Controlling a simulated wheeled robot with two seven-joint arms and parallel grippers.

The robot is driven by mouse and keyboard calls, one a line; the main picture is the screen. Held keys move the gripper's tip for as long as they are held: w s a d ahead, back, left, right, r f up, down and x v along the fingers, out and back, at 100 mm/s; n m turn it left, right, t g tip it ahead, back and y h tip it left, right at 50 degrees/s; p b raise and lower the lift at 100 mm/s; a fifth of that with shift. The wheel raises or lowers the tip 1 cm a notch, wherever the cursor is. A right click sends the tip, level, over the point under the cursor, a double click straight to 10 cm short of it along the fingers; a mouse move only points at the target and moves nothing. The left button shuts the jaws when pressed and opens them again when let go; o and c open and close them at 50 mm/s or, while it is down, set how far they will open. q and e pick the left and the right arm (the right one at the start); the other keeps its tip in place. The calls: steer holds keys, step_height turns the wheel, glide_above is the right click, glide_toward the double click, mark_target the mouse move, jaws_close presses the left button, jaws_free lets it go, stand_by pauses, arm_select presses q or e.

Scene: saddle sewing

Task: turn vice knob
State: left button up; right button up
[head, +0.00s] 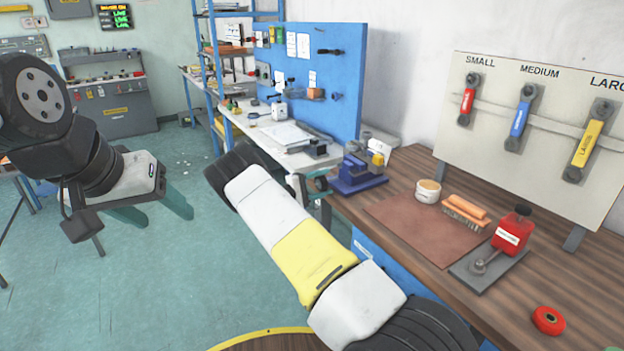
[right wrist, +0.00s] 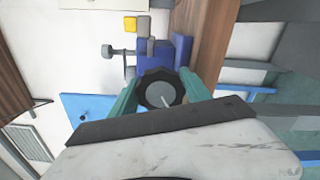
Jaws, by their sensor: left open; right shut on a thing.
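The blue vice (head: 357,175) sits at the left edge of the wooden bench in the head view, and it shows sideways in the right wrist view (right wrist: 170,55). Its round black knob (right wrist: 160,92), with a grey face and a light pointer line, faces the right wrist camera. My right gripper (right wrist: 162,98) has its two teal fingers on either side of the knob, shut on it. In the head view my right arm hides most of that hand. My left gripper (head: 158,211) is open and empty over the floor at the left, far from the vice.
A tool board (head: 540,150) stands behind. Open floor lies around my left gripper.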

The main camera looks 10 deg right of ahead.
steer(key=shift+a, duration=0.1)
steer(key=o, duration=1.4)
steer(key=shift+f, duration=0.1)
